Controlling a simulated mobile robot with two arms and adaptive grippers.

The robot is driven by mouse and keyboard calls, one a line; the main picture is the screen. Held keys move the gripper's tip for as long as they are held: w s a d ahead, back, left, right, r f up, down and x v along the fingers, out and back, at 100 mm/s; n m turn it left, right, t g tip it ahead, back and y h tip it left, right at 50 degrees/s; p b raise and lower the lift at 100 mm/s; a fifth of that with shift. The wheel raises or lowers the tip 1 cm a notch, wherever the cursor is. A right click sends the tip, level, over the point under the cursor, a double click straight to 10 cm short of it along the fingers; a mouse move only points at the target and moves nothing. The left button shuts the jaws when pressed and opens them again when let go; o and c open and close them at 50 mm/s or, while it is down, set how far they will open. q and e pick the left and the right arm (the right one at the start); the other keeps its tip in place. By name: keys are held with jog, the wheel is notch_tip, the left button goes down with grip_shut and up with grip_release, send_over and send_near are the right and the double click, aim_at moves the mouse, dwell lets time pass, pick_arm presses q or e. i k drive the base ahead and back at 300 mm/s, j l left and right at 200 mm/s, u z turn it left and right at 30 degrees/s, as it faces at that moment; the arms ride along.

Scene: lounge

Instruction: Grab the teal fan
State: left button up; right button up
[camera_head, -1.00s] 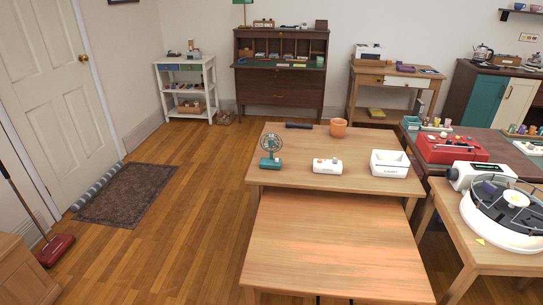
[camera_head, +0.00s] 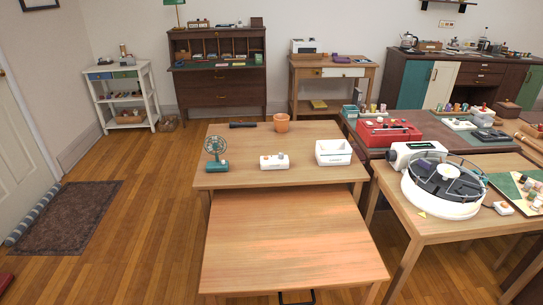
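The teal fan (camera_head: 216,154) stands upright at the left end of the farther wooden table (camera_head: 300,178). It has a round caged head and a teal base. Nothing touches it or stands in front of it. Neither of my grippers shows in the head view.
A white device (camera_head: 274,162), a white bin (camera_head: 333,152), an orange pot (camera_head: 281,123) and a dark bar (camera_head: 243,125) share the fan's table. A lower, bare wooden table (camera_head: 290,240) stands in front. Open floor (camera_head: 150,215) lies to the left, with a rug (camera_head: 65,218).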

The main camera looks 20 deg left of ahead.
aim_at(212, 166)
jog(key=i+j+z, duration=0.1)
jog(key=j+z, duration=0.25)
jog(key=j, duration=0.25)
jog(key=j+z, duration=0.3)
jog(key=j, duration=0.35)
jog(key=j+z, duration=0.35)
jog(key=j, duration=0.3)
jog(key=k+j+z, duration=0.3)
jog(key=j, duration=0.25)
jog(key=i+j, duration=0.05)
jog(key=i, duration=0.05)
